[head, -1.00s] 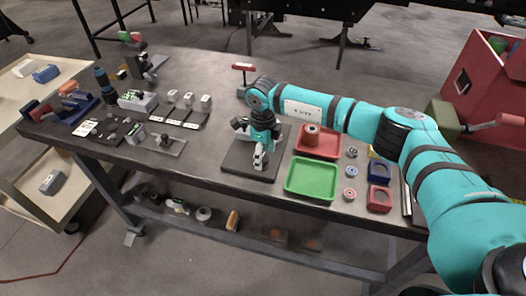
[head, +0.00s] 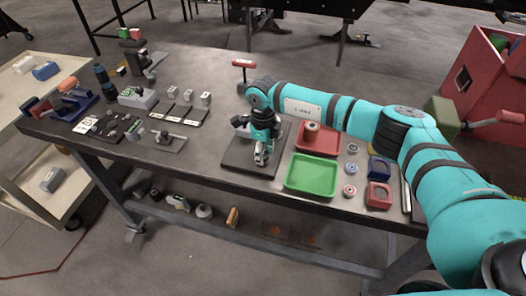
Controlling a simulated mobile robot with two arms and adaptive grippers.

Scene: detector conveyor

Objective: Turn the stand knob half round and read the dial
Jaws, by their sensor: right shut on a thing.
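The stand has a dark square base plate (head: 238,161) near the middle of the bench's front edge. My right gripper (head: 262,155) points down over this plate and is shut on a small part there, which I take to be the stand knob. The fingers and wrist hide the knob and most of the stand. A dark round part (head: 239,121) shows just left of my wrist. It may be the dial, but its face and any reading cannot be made out. My left gripper is not in view.
A green tray (head: 312,190) and a red tray (head: 330,148) holding a spool lie right of the plate. Blue and red blocks stand farther right. A red-handled tool (head: 243,64) stands behind. Small grey blocks and fixtures fill the left; bare bench lies between.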

